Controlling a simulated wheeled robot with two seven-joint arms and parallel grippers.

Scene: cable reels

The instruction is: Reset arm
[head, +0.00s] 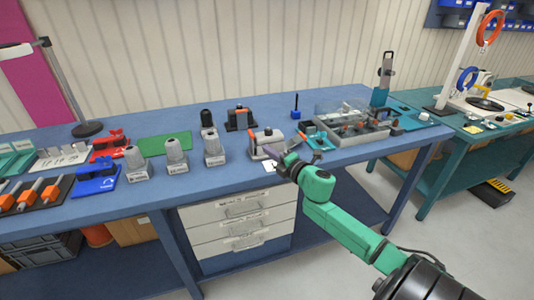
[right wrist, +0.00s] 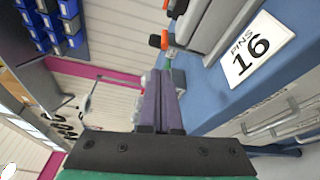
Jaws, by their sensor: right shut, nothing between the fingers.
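My right arm reaches in from the lower right in the head view, green with a dark base. Its gripper (head: 272,152) is over the front edge of the blue workbench, close to a grey block with an orange part (head: 266,142). In the right wrist view the two purple-grey fingers (right wrist: 162,100) are together with nothing between them. A white card reading "PINS 16" (right wrist: 256,48) lies on the bench to the right of the fingers. My left gripper is in neither view.
The blue bench (head: 235,177) holds grey cone-topped blocks (head: 175,155), a green mat (head: 165,144), a red tool (head: 108,146), a blue tool (head: 96,178) and a grey tray (head: 360,137). White drawers (head: 240,225) sit below. A teal table (head: 470,148) stands at the right.

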